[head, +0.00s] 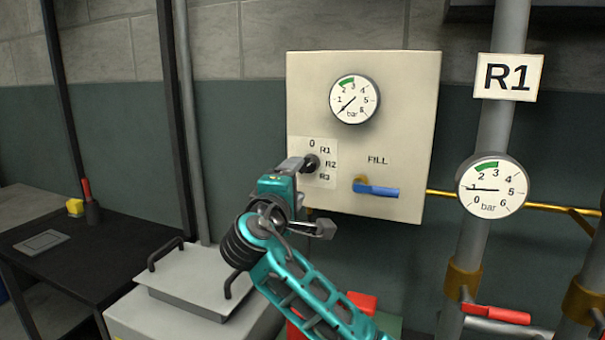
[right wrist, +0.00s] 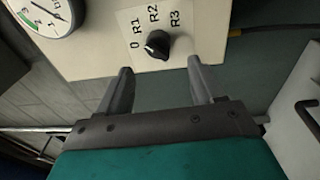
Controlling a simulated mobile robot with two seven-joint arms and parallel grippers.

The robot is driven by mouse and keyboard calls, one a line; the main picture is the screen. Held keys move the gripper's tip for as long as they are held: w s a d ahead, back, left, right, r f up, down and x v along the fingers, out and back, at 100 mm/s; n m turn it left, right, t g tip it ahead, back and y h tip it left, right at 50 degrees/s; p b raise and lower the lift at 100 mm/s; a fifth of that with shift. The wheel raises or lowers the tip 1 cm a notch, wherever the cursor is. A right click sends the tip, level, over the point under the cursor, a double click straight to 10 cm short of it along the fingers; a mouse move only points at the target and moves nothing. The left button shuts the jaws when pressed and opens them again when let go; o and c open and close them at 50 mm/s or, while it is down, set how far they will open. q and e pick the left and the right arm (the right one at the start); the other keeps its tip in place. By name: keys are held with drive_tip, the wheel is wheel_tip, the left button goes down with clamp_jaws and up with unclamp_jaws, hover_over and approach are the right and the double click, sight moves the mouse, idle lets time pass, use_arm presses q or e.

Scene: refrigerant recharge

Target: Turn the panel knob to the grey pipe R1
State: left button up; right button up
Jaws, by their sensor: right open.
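The panel (head: 415,100) is a pale box on the wall. Its black knob (head: 312,163) sits on a white label with 0, R1, R2 and R3. It also shows in the right wrist view (right wrist: 157,45), where its pale mark seems to face the 0 side; I cannot tell its exact angle. My right gripper (head: 300,165) is open at the knob, partly covering it in the head view. In the right wrist view the knob lies just beyond the gap between the two fingertips (right wrist: 158,65), not gripped. The grey pipe R1 (head: 494,130) stands right of the panel under its R1 sign (head: 508,77).
The panel also carries a gauge (head: 354,100) and a blue FILL lever (head: 377,190). A second gauge (head: 492,187) and a red-handled valve (head: 495,314) are on the pipe. A lidded grey box (head: 185,280) and a black table (head: 100,245) stand left and below.

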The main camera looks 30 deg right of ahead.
drive_tip(key=v, duration=0.6)
idle(0.4)
